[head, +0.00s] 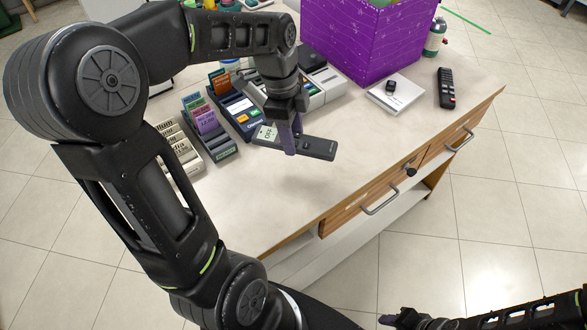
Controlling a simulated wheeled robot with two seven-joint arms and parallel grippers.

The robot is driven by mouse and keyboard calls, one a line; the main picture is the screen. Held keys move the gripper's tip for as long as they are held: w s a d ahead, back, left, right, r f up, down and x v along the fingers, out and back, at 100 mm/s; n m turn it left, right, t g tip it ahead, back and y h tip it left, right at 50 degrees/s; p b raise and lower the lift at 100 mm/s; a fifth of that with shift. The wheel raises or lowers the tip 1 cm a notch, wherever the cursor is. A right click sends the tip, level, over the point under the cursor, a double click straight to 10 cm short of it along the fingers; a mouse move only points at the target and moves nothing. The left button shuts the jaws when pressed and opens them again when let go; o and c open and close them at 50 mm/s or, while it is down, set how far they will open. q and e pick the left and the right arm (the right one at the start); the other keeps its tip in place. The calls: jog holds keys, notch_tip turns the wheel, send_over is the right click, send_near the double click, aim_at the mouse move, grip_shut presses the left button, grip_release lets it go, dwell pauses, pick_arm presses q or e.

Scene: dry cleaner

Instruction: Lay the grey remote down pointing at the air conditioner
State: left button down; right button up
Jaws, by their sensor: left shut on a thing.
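The grey remote (318,147) is dark grey with a pale lit display at its left end. My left gripper (292,140) points down and is shut around the middle of the remote. The remote lies crosswise near the front edge of the counter (275,205), its display end to the left. I cannot tell for sure whether it touches the counter top or hangs just above it. No air conditioner shows in this view. My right gripper (390,320) shows only in part at the bottom edge, low in front of the counter; its fingers are not clear.
A second, black remote (446,88) lies at the right. Beside it is a white box (395,94) with a small black item on top. A large purple box (365,40) stands behind. Clear counter lies right of my gripper.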

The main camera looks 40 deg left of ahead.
pick_arm(q)
send_over(295, 172)
jog(key=f, duration=0.6)
jog(key=shift+s+a, duration=0.1)
jog(key=shift+a, duration=0.15)
jog(key=shift+f, duration=1.9)
jog(key=shift+f, duration=0.25)
jog(key=c, duration=0.7)
grip_release()
jog(key=shift+r, duration=0.1)
jog(key=shift+r, duration=0.1)
jog(key=r, duration=0.4)
jog(key=a+r, duration=0.1)
jog(key=r, duration=0.7)
jog(key=shift+s+a, duration=0.3)
jog(key=shift+s, duration=0.05)
